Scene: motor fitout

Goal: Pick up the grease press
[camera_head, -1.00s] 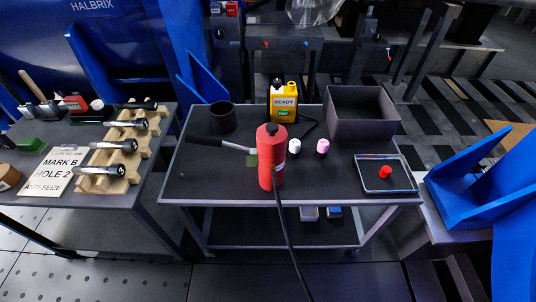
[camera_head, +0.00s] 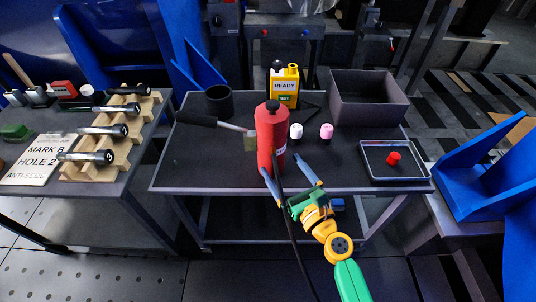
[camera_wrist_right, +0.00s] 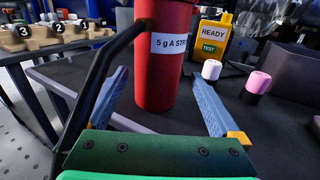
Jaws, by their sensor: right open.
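The grease press is most likely the red cylinder (camera_head: 270,138) with a dark cap and a black hose, standing upright near the front edge of the middle table. In the right wrist view the red cylinder (camera_wrist_right: 158,65) carries a white label reading "5 g A ST…", partly cut off. My right gripper (camera_head: 289,178) is open just in front of the cylinder. In the right wrist view its two blue-grey fingers (camera_wrist_right: 165,95) point toward the cylinder, one on each side, with the black hose passing by the left finger. My left gripper is not in view.
A yellow "READY" jug (camera_head: 285,84), a dark cup (camera_head: 218,101), a brush-like tool (camera_head: 199,118), white (camera_head: 296,131) and pink (camera_head: 326,131) capped bottles, an open grey box (camera_head: 366,88) and a tray (camera_head: 415,176) with a red piece share the table. Its front left is clear.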

